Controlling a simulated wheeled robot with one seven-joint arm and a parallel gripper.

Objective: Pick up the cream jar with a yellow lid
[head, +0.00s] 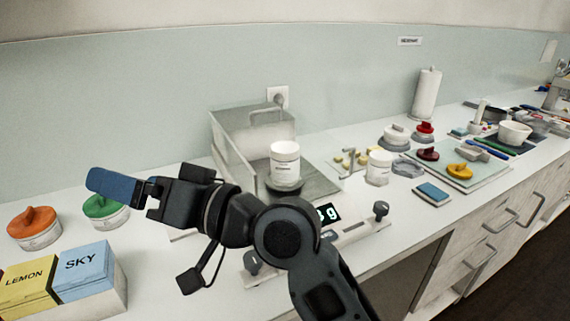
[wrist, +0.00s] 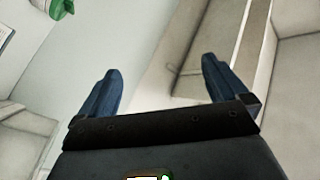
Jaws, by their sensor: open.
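A yellow lid with a raised knob (head: 460,171) lies on a pale green mat in the head view, at the right; I see no jar body under it. An open white jar with printed text (head: 285,165) stands on the scale pan, and another white jar (head: 379,168) stands to its right. My gripper (head: 110,184) points left above the counter, far from the yellow lid. In the wrist view its two blue fingers (wrist: 161,78) are spread with nothing between them. I see no jar clearly wearing a yellow lid.
Orange-lidded (head: 34,226) and green-lidded (head: 104,208) jars stand at the left, behind LEMON (head: 27,284) and SKY (head: 85,270) boxes. A clear-walled balance (head: 232,146) stands mid-counter. The pale green mat (head: 490,172) also bears a dark red lid (head: 428,153).

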